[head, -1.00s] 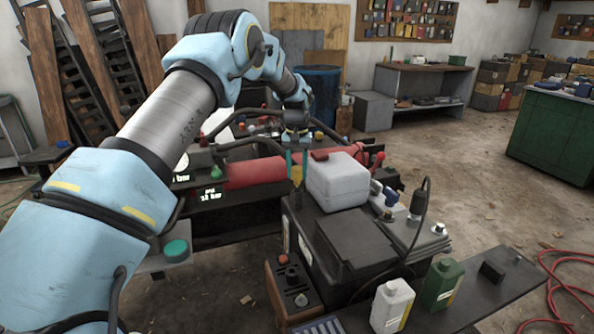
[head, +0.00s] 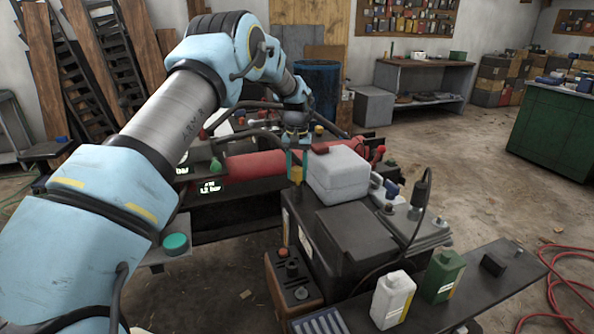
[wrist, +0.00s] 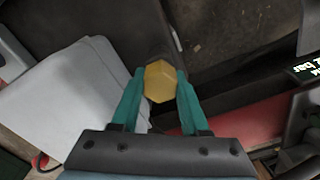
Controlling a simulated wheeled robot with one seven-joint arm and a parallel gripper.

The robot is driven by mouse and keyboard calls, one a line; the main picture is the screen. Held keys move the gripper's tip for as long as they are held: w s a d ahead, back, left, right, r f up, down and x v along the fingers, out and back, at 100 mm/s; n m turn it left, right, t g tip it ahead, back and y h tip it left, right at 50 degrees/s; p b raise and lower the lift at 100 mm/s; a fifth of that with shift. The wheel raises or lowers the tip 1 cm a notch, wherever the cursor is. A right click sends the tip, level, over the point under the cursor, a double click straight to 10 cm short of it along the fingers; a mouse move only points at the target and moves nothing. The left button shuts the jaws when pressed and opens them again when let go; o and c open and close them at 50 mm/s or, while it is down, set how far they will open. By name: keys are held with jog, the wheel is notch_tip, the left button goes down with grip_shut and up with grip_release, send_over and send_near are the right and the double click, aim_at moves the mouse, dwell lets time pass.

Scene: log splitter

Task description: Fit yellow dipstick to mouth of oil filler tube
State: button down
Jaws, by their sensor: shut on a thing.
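The yellow dipstick (wrist: 160,82) shows its six-sided head between the two teal fingers of my gripper (wrist: 157,84) in the wrist view. My gripper is shut on that head. In the head view my gripper (head: 297,170) points down beside the white container, with the yellow head (head: 296,174) low between the fingers. The dipstick's lower part is hidden under its head. A dark rounded shape lies just behind the head in the wrist view. I cannot tell whether it is the filler tube; its mouth is not clearly visible.
The white container (head: 339,176) stands close to the right of my gripper on the black machine housing. A red cylinder (head: 250,164) runs behind. A white bottle (head: 392,299) and a green bottle (head: 442,276) stand on the front right shelf.

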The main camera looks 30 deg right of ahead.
jog(key=shift+f, duration=0.65)
jog(key=shift+c, duration=1.6)
grip_release()
jog(key=shift+b, duration=0.3)
notch_tip(320, 180, up, 11)
jog(key=b, duration=0.2)
jog(key=shift+f+b, duration=0.1)
jog(key=shift+b, duration=0.25)
